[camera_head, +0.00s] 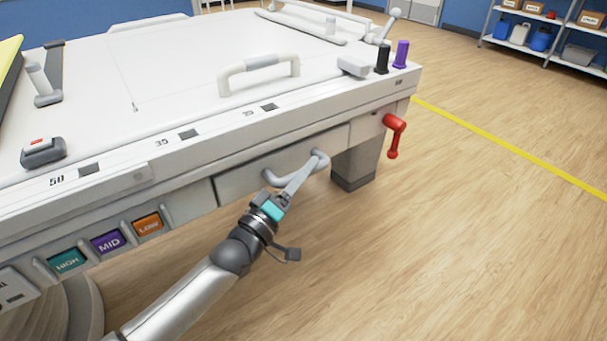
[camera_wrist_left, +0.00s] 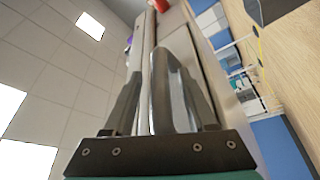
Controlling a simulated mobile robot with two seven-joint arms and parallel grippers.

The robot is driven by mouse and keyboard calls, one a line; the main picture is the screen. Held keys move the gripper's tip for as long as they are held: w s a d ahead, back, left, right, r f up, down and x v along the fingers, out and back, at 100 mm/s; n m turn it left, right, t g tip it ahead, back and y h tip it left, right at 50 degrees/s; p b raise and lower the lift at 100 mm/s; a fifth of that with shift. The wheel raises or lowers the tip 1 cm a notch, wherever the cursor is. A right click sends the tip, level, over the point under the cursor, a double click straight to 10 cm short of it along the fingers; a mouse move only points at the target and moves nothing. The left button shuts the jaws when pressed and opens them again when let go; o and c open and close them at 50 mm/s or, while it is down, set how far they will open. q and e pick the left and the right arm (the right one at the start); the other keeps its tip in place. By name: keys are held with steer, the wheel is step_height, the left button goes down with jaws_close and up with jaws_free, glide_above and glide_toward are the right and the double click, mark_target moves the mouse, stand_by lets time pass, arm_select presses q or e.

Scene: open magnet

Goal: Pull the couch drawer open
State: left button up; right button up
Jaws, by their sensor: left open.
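The couch drawer (camera_head: 238,186) is a pale panel in the side of the white couch, and its front looks flush with that side. Its handle (camera_head: 284,180) is a curved grey bar. In the left wrist view, the handle (camera_wrist_left: 160,85) runs between the two fingers of my left gripper (camera_wrist_left: 160,100). I cannot tell whether either finger touches it. My fingers hide part of the handle in the head view. My right gripper is not in view.
HIGH, MID and LOW buttons (camera_head: 108,241) sit to the left. The wooden floor (camera_head: 430,250) in front is clear. Shelves (camera_head: 545,35) stand far off at upper right.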

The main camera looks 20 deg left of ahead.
arm_select(q)
steer(key=shift+w, duration=0.1)
jaws_close()
stand_by(0.5)
stand_by(1.0)
